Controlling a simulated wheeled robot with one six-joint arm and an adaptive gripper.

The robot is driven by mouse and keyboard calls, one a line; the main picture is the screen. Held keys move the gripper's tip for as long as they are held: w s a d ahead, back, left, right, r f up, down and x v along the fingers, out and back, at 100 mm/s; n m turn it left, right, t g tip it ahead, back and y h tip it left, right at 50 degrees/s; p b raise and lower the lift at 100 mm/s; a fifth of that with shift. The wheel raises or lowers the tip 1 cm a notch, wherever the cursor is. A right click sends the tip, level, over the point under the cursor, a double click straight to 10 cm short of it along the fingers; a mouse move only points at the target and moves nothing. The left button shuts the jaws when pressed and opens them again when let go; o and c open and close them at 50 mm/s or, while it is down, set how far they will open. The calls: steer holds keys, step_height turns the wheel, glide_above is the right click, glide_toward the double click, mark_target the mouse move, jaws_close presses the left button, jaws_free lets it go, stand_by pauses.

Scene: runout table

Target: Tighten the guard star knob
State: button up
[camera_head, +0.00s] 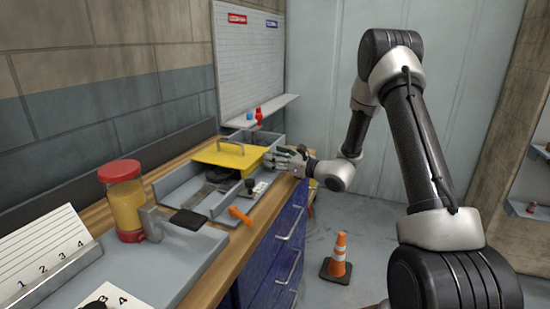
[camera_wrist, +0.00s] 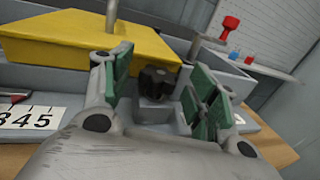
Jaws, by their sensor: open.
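The black star knob (camera_wrist: 155,82) shows in the wrist view on a small grey block beside the yellow guard (camera_wrist: 75,38). My gripper (camera_wrist: 163,92) is open, with its green-padded fingers on either side of the knob and a gap visible on each side. In the head view my gripper (camera_head: 277,158) is at the right end of the yellow guard (camera_head: 228,153), above the grey runout tray. There I cannot make out the knob clearly behind the fingers.
A grey tray (camera_head: 170,181) holds dark parts. A red-lidded jar (camera_head: 126,205) and numbered cards (camera_head: 45,255) stand nearer. An orange cone (camera_head: 338,258) stands on the floor. A whiteboard shelf (camera_head: 262,112) is behind.

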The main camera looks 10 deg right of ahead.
steer(key=v, duration=1.1)
steer(key=shift+s, duration=0.25)
steer(key=shift+d, duration=0.1)
